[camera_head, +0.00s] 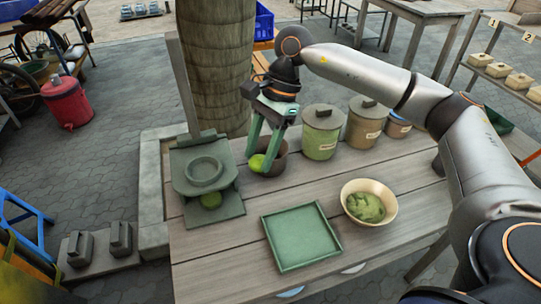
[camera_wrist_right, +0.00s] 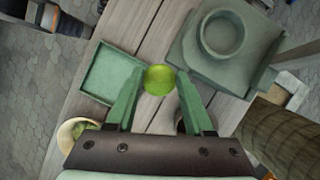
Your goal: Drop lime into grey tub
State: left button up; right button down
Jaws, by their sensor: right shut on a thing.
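My right gripper (camera_head: 261,160) is shut on a green lime (camera_head: 256,162), pointing down. In the wrist view the lime (camera_wrist_right: 159,79) sits between the two green fingertips (camera_wrist_right: 158,82). A small dark greyish-brown tub (camera_head: 279,160) is right behind the fingers in the head view; the lime overlaps its left side. Its inside is mostly hidden, and I cannot tell how high the lime is above it. In the wrist view only a dark sliver of the tub (camera_wrist_right: 182,125) shows beside the right finger. My left gripper is not in view.
A green tray (camera_head: 300,237) and a cream bowl of green paste (camera_head: 369,202) are nearer. Lidded canisters (camera_head: 321,133) stand right.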

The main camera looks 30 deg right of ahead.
jog(key=w+d+m+t+h+p, duration=0.15)
jog(key=w+d+m+h, duration=0.35)
jog(key=m, duration=1.1)
jog(key=w+d+m+t+h+p, duration=0.1)
jog(key=w+d+m+t+h, duration=0.35)
jog(key=m, duration=1.05)
pick_arm(q)
jog(key=b, duration=0.2)
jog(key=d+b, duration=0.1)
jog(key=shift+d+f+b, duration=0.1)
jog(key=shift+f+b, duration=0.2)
jog(key=shift+b, duration=0.05)
pick_arm(e)
jog(key=f+g, duration=0.1)
jog(key=w+d+f, duration=0.1)
jog(key=f, duration=0.1)
jog(key=f+g+y, duration=0.1)
jog(key=f, duration=0.1)
jog(key=shift+w+d+f+g, duration=0.1)
jog(key=shift+w+d+g, duration=0.1)
jog(key=shift+d+g, duration=0.1)
jog(key=c, duration=0.7)
grip_release()
jog(key=o, duration=0.5)
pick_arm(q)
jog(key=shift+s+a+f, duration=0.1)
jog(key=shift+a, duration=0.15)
